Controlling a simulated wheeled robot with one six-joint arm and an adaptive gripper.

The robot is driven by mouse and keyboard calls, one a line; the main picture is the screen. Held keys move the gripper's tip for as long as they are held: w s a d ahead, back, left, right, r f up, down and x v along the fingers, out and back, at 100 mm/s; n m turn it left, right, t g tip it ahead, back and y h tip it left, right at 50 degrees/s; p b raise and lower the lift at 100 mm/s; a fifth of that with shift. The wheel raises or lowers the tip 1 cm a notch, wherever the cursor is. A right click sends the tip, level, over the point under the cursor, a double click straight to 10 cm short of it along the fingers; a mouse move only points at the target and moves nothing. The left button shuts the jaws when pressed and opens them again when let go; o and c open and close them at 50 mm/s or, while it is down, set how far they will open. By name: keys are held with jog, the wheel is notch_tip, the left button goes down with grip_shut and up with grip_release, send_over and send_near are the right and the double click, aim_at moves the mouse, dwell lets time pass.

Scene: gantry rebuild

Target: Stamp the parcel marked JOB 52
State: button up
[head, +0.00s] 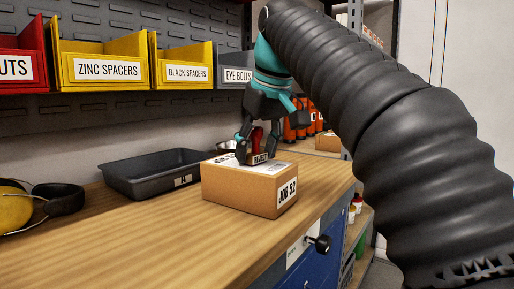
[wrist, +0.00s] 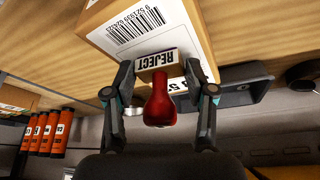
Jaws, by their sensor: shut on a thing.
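The parcel (head: 238,187) is a brown cardboard box on the wooden bench, with a JOB 52 label (head: 287,191) on its side. It also shows in the wrist view (wrist: 110,14), with a barcode label (wrist: 138,27) on its top. My gripper (head: 254,147) is shut on a stamp with a red handle (wrist: 158,103) and a block marked REJECT (wrist: 157,60). The stamp is upright at the parcel's top; I cannot tell whether its base touches the surface. Its underside is hidden.
A black tray (head: 150,184) stands left of the parcel, with ear defenders (head: 55,201) farther left. Labelled bins (head: 110,62) hang on the wall behind. Orange bottles (wrist: 44,133) and another box (head: 328,142) are at the back. The bench front is clear.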

aim_at(257, 128)
jog(key=shift+r, duration=0.1)
jog(key=shift+r+p, duration=1)
jog(key=shift+r, duration=2.4)
